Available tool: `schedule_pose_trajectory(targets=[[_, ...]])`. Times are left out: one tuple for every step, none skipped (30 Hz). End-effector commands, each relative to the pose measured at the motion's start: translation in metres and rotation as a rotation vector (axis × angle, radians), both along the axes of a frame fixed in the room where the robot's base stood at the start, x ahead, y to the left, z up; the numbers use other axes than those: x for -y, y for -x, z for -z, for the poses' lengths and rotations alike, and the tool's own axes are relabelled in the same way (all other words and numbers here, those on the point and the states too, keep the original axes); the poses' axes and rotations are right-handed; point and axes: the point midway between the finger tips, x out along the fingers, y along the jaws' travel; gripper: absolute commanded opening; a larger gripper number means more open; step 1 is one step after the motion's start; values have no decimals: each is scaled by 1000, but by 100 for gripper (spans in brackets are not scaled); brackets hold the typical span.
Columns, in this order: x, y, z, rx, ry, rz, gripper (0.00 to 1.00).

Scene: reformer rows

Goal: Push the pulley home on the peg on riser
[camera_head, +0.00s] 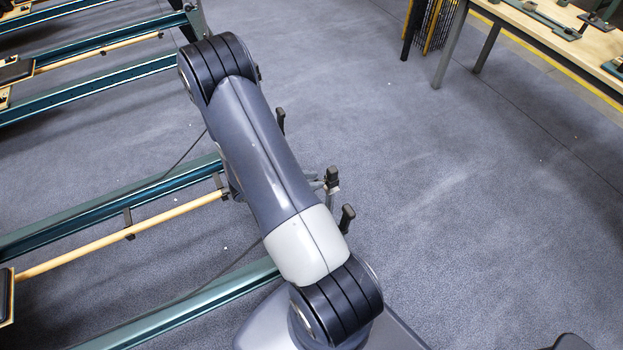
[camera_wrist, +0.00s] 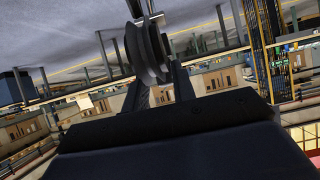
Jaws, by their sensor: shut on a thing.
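The pulley (camera_wrist: 147,52) is a dark, grooved wheel in the upper middle of the wrist view, seen nearly edge-on. My gripper (camera_wrist: 160,76) is shut on it, with a dark finger at either side of its lower part. A slim, pale and dark piece (camera_wrist: 152,16) shows at the top, close by the pulley. It may be the peg, but I cannot tell how far the pulley sits on it. In the head view my arm hides my gripper and the pulley. Upright posts with black knobs, one of them a riser perhaps (camera_head: 332,180), stand just right of my arm.
Reformer frames with teal rails (camera_head: 110,203) and wooden bars (camera_head: 120,237) lie at the left. A workbench (camera_head: 545,30) with parts stands at the upper right, beside a dark rack (camera_head: 433,28). The grey floor (camera_head: 480,200) between is clear.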

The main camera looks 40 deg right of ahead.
Motion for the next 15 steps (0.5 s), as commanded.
schedule_pose_trajectory(targets=[[0, 0, 2, 0, 0, 0, 0], [0, 0, 3, 0, 0, 0, 0], [0, 0, 4, 0, 0, 0, 0], [0, 0, 5, 0, 0, 0, 0], [0, 0, 5, 0, 0, 0, 0], [0, 0, 6, 0, 0, 0, 0], [0, 0, 7, 0, 0, 0, 0], [0, 0, 8, 0, 0, 0, 0], [0, 0, 9, 0, 0, 0, 0], [0, 0, 10, 0, 0, 0, 0], [0, 0, 10, 0, 0, 0, 0], [0, 0, 11, 0, 0, 0, 0], [0, 0, 12, 0, 0, 0, 0], [0, 0, 13, 0, 0, 0, 0], [0, 0, 14, 0, 0, 0, 0]])
